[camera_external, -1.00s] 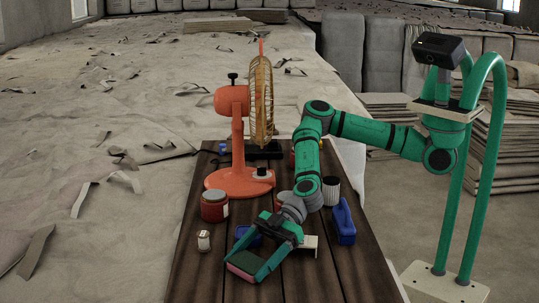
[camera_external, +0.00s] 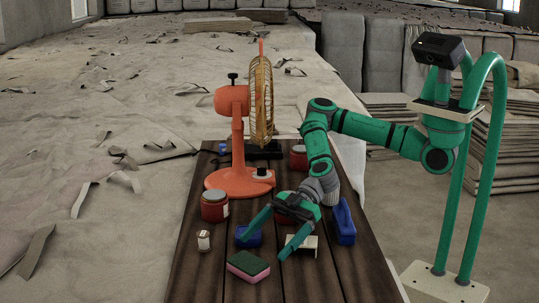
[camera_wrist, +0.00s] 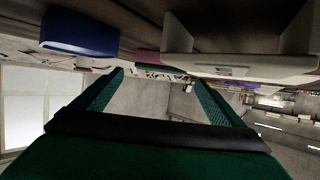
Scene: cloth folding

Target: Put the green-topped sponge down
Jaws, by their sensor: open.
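The sponge (camera_external: 248,266), dark green on top and pink below, lies flat on the dark wooden table (camera_external: 205,280) near its front in the external view. My gripper (camera_external: 262,247) is open and empty, behind and above the sponge and apart from it. In the wrist view my gripper's two green fingers (camera_wrist: 160,88) are spread with nothing between them. A small pink patch (camera_wrist: 148,57) beyond them may be the sponge; most of it is hidden by a pale object.
A blue item (camera_external: 248,237) and a cream bracket-like piece (camera_external: 302,243) flank the gripper. A blue block (camera_external: 344,222) stands to the right. A red jar (camera_external: 214,207), small white bottle (camera_external: 204,240) and orange fan (camera_external: 238,180) are left and behind. The table's front is mostly clear.

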